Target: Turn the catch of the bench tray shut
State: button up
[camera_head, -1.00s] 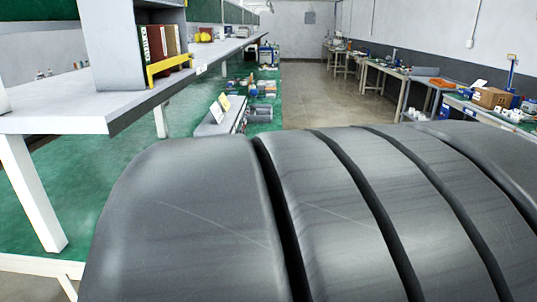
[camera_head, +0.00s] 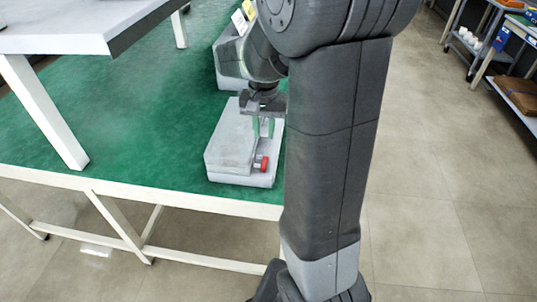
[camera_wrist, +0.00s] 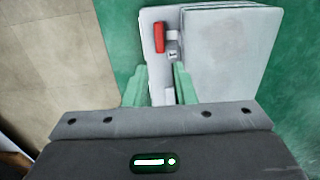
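The bench tray (camera_head: 232,146) is a pale grey, closed-looking box on the green bench top, near its front edge. Its catch (camera_head: 264,163) is a red lever at the front right. In the wrist view the tray (camera_wrist: 225,60) fills the upper right, and the red catch (camera_wrist: 159,37) lies lengthwise beside its raised block, next to a small pale fitting (camera_wrist: 173,53). My gripper (camera_head: 263,128) points down over the right side of the tray. Its two green fingers are apart and empty in the wrist view (camera_wrist: 160,88), with the catch beyond their tips. Whether they touch the tray is unclear.
Another grey unit with yellow and white labels (camera_head: 240,20) stands behind the tray. A raised shelf (camera_head: 60,28) overhangs the bench at left, its white leg (camera_head: 45,115) standing on the green top. The floor (camera_head: 440,190) at right is clear.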

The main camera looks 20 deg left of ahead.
aim_at(265, 161)
notch_tip(265, 161, down, 11)
jog(key=shift+r, duration=0.1)
dwell(0.3)
grip_shut()
